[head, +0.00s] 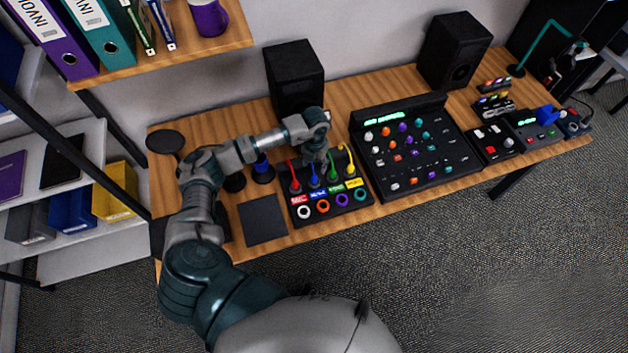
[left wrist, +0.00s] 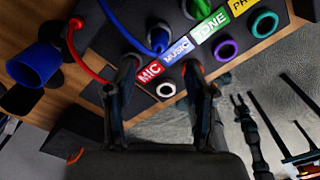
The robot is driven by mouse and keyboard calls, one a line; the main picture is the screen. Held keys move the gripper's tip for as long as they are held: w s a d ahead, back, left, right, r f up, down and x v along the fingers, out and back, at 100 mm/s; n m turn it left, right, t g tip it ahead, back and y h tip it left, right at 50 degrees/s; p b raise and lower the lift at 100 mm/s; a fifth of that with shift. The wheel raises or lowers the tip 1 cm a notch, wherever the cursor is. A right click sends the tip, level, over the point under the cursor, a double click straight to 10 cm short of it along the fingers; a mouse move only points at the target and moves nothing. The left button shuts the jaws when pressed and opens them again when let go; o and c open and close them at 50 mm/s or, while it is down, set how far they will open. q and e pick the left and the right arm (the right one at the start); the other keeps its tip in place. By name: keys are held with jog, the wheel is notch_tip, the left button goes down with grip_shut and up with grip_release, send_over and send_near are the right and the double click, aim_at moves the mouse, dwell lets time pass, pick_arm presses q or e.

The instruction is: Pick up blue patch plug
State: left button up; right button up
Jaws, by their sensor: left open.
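The blue patch plug (head: 313,178) stands in the upper row of a black patch panel (head: 331,212), between a red plug (head: 294,183) and a green plug (head: 333,174). In the left wrist view the blue plug (left wrist: 158,41), with its blue cable, lies just beyond the fingertips, roughly midway between them. My left gripper (head: 317,153) is above the panel's back part, open and empty; its two fingers also show in the left wrist view (left wrist: 160,68). One finger partly hides the red plug's place and the other hides the orange ring. My right gripper is not seen.
Coloured ring sockets, such as the white one (head: 303,212), line the panel's front. A yellow plug (head: 351,169) stands at its right. A black speaker (head: 295,75) is behind, a mixer (head: 415,148) to the right, a dark mat (head: 263,220) and a blue cylinder (left wrist: 34,66) to the left.

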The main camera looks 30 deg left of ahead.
aim_at(314, 177)
pick_arm(q)
notch_tip(314, 177, down, 9)
jog(key=shift+s+f+p, duration=0.1)
jog(key=shift+s+p, duration=0.05)
jog(key=shift+p, duration=0.2)
jog(key=shift+a, duration=0.1)
grip_shut()
